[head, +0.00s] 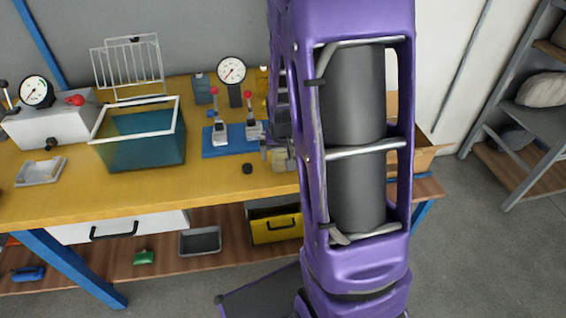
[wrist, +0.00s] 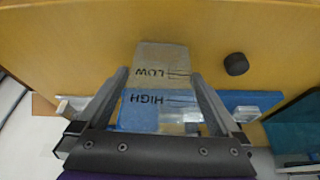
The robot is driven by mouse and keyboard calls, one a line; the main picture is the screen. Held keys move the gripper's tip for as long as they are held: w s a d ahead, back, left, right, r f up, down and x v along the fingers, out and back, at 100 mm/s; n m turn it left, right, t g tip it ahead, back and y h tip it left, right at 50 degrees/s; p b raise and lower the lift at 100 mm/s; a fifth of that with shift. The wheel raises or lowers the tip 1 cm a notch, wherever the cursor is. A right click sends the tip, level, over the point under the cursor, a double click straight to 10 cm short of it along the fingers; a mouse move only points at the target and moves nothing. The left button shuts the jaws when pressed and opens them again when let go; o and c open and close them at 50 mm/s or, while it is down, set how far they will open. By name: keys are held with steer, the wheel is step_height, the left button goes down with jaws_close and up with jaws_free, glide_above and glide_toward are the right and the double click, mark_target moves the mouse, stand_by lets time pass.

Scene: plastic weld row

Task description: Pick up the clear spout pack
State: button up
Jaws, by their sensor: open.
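The clear spout pack (wrist: 158,58) lies in the middle of the wrist view, see-through, with the words LOW and HIGH and dark level lines on it. It shows pale over the yellow table and blue over the mat. My gripper (wrist: 160,76) is open, with one finger on each side of the pack. I cannot tell whether either finger touches it. In the head view my purple arm hides much of this spot, and the pack cannot be made out clearly there.
The yellow bench (head: 60,196) carries a blue mat (head: 222,150) with red-knobbed clamps, a small black knob (head: 247,168), a teal tank (head: 142,150), a dial gauge (head: 232,70) and a wire rack (head: 128,65). A grey tray (head: 41,171) is at far left. The bench front is clear.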

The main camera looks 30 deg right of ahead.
steer(key=shift+r, duration=0.1)
steer(key=c, duration=1.3)
step_height(320, 180, up, 10)
steer(key=shift+p, duration=1.25)
steer(key=shift+s, duration=0.1)
